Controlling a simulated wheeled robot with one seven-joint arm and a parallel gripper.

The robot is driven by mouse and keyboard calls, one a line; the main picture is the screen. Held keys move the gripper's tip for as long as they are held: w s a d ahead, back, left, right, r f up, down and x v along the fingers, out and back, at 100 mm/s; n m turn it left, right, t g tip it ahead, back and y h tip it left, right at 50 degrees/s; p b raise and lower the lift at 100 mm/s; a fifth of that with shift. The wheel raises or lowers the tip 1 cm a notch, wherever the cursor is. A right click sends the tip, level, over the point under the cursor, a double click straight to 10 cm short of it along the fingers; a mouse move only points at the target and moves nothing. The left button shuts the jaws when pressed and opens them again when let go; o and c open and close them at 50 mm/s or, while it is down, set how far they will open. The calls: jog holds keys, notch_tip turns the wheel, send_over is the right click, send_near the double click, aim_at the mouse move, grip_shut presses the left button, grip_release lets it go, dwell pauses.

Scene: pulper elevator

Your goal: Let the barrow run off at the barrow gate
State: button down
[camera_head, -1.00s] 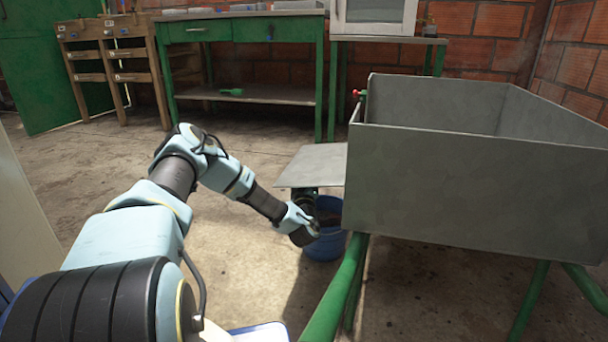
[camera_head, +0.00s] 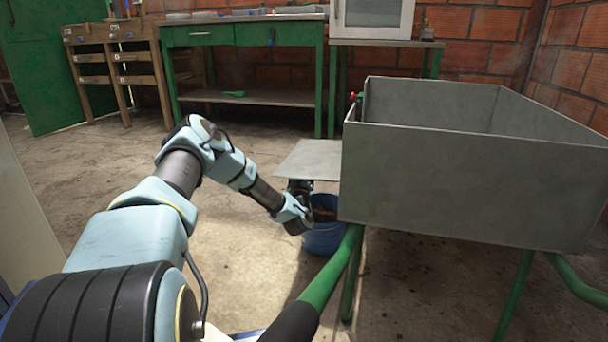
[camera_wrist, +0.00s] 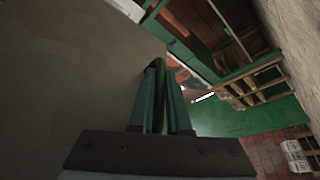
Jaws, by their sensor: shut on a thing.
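The barrow is a large grey open-topped metal box (camera_head: 460,185) on green tube legs, at the right in the head view. Its gate, a flat grey plate (camera_head: 312,158), sticks out roughly level from the box's left side. My gripper (camera_head: 299,188) is under the plate's near edge, above a blue bucket (camera_head: 325,238). In the wrist view its green fingers (camera_wrist: 160,100) are together at the edge of a broad grey surface, apparently the plate. The exact grip point is hidden. The inside bottom of the box is not visible.
A green handle tube with a black grip (camera_head: 290,324) runs toward me from the barrow. A green table (camera_head: 247,33), wooden stands (camera_head: 112,55) and a cabinet (camera_head: 373,15) line the brick back wall. The floor at centre left is clear.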

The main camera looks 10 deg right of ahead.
aim_at(300, 154)
jog(key=shift+w+a+r+m+h+p, duration=0.15)
jog(key=shift+r+m+h+p, duration=0.25)
jog(key=shift+r+m+p, duration=0.45)
jog(key=shift+a+r+m+h+p, duration=0.15)
jog(key=shift+r+m+h+p, duration=0.35)
jog(key=shift+r, duration=0.55)
jog(key=c, duration=0.9)
grip_release()
jog(key=p+v, duration=0.4)
jog(key=v, duration=0.7)
jog(key=shift+d, duration=0.1)
jog(key=shift+s+d+r+p+v, duration=0.15)
jog(key=shift+p+v, duration=0.8)
jog(key=shift+v, duration=1.1)
jog(key=shift+s+d+r+p+v, duration=0.15)
jog(key=shift+p+v, duration=0.8)
jog(key=shift+v, duration=1.1)
jog(key=shift+d+p+v, duration=0.2)
jog(key=shift+p+v, duration=0.75)
jog(key=shift+v, duration=1.1)
